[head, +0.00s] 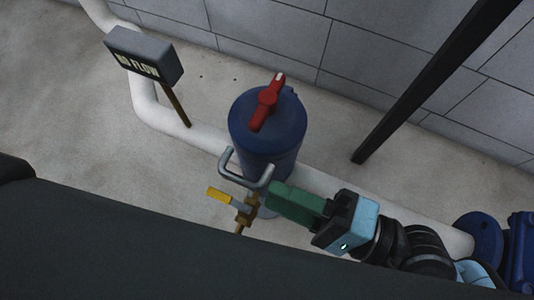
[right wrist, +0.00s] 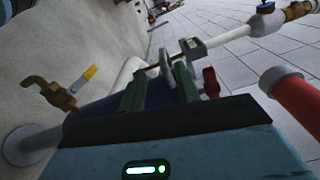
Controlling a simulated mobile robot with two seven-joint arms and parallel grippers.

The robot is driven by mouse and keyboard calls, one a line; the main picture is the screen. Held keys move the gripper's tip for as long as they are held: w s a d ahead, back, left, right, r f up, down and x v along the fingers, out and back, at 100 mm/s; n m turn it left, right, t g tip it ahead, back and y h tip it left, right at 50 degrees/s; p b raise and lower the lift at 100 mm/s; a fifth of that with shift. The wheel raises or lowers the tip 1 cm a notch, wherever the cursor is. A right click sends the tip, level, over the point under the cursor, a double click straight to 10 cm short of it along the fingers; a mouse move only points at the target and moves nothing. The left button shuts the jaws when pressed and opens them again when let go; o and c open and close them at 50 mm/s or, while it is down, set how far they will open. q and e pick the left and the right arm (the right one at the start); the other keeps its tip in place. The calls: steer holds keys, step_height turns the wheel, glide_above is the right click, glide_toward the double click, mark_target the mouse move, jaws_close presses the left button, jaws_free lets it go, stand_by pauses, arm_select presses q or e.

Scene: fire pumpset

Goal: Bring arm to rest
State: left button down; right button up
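My right gripper (head: 268,194) has green fingers and comes in from the lower right of the head view. Its fingertips are beside a grey metal handle (head: 232,172) on the side of a blue cylinder (head: 266,140). In the right wrist view the two green fingers (right wrist: 160,82) stand apart, with part of the blue cylinder (right wrist: 88,118) visible beyond them. The grey handle (right wrist: 166,64) shows just past the fingertips; I cannot tell whether they touch it. Nothing is seen held. My left gripper is not in view.
A red lever (head: 265,102) tops the cylinder. A brass valve with a yellow lever (head: 219,195) is close to my right fingers. A white pipe (head: 200,135) runs behind, a "NO FLOW" sign (head: 143,57) stands left, and a dark post (head: 430,80) right.

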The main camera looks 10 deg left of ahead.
steer(key=shift+s+d, duration=0.1)
steer(key=shift+d, duration=0.3)
stand_by(0.3)
